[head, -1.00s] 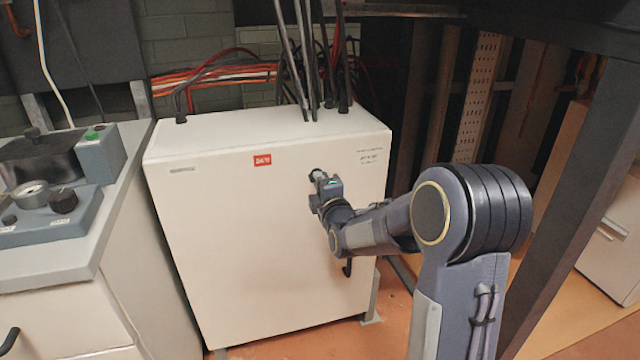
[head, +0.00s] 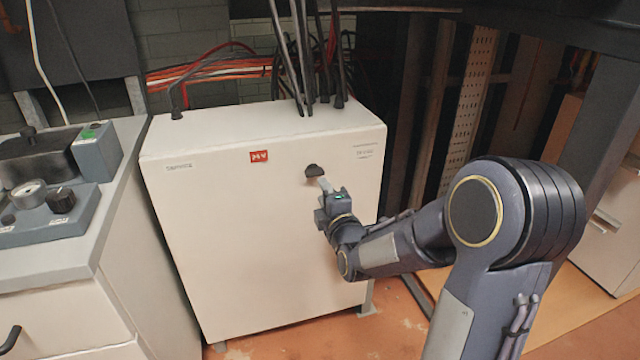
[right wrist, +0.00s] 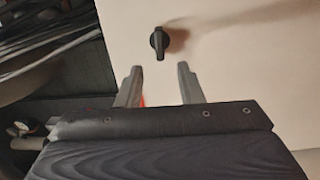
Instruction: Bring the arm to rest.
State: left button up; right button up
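My right gripper (head: 324,186) is in front of the upper right of the white heat pump cabinet (head: 250,230). In the right wrist view its two fingers (right wrist: 158,85) stand apart with nothing between them. A black knob (right wrist: 159,42) on the cabinet front lies beyond the fingertips, apart from them. The same knob shows in the head view (head: 312,170), just above and left of the gripper. My left gripper is not in the head view.
A grey counter (head: 115,190) with a blue-grey device (head: 50,215) stands at the left. Black pipes (head: 300,55) rise from the cabinet top. A dark post (head: 605,130) and a drawer unit (head: 610,240) are at the right. Orange floor shows in front.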

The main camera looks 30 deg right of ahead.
jog(key=shift+s+a, duration=0.1)
jog(key=shift+s, duration=0.25)
dwell(0.3)
jog(key=s+a+f+m+g+y, duration=0.2)
jog(key=s+a+m+g+y, duration=0.25)
jog(key=s, duration=0.55)
jog(key=s+a+f+m+g+y, duration=0.1)
jog(key=s+a+f+m+g, duration=0.15)
jog(key=s+a+m, duration=0.4)
jog(key=s+a+f+m+g+y, duration=0.1)
jog(key=s+a+m+g+y, duration=0.15)
jog(key=s+m+g, duration=0.65)
jog(key=s+r+n+t+p, duration=0.1)
jog(key=s+r+t+p, duration=0.1)
jog(key=r+p, duration=1.2)
jog(key=s+r+n+t+p, duration=0.1)
jog(key=r+n+t+p, duration=0.1)
jog(key=r+p, duration=1.2)
jog(key=shift+s+a, duration=0.35)
jog(key=shift+a, duration=0.05)
jog(key=shift+f, duration=0.1)
